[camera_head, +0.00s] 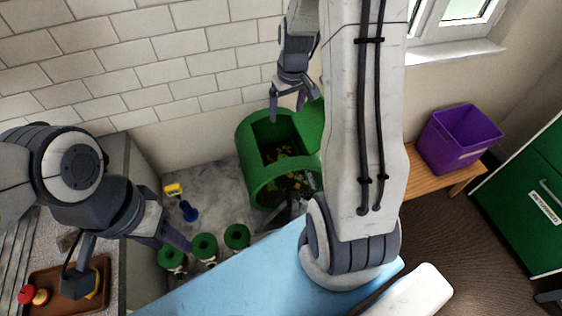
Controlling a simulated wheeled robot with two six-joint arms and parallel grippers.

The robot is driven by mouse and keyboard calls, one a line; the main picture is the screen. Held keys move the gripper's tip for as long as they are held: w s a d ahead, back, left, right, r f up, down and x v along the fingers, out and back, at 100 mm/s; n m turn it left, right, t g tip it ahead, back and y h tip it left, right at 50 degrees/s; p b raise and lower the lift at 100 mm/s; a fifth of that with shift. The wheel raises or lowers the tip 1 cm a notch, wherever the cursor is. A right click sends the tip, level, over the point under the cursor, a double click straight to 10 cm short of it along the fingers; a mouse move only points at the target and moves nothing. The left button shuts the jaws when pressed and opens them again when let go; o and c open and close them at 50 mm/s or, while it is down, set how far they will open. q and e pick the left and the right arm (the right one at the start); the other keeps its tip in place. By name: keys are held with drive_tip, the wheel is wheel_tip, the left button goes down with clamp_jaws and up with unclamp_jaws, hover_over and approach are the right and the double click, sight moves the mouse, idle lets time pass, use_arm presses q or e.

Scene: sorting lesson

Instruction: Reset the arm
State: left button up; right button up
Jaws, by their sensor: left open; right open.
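My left gripper (168,238) is at the lower left, its dark fingers pointing down and right above the counter area. It appears empty, and its fingers partly overlap the green-topped round items in the picture. My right gripper (293,103) hangs at the upper middle, with its fingers spread and nothing between them. It is above the open green bin (251,178), in front of the tiled wall. My large white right arm link fills the upper middle and hides part of the bin.
Several green-topped items (237,236) stand beside a blue item (188,211) and a yellow item (173,189). A purple bin (457,139) stands on a wooden bench (424,180). A green cabinet (524,184) is at right.

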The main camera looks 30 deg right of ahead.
drive_tip(key=shift+a, duration=0.1)
idle(0.3)
drive_tip(key=s+a+r+n+y+b, duration=0.15)
drive_tip(key=s+a, duration=0.25)
drive_tip(key=a, duration=0.6)
drive_tip(key=s+a+r+n+h, duration=0.1)
drive_tip(key=s+a+r+n, duration=0.25)
drive_tip(key=a, duration=0.65)
drive_tip(key=s+a+n+g, duration=0.1)
drive_tip(key=s+a, duration=0.2)
drive_tip(key=s, duration=0.4)
drive_tip(key=s+a+r+n+b, duration=0.1)
drive_tip(key=s+a, duration=0.3)
drive_tip(key=s, duration=0.4)
drive_tip(key=shift+s+n+g+y, duration=0.3)
drive_tip(key=shift+n+g+y, duration=0.05)
drive_tip(key=shift+n+g, duration=0.05)
drive_tip(key=shift+a, duration=0.1)
drive_tip(key=shift+c, duration=0.3)
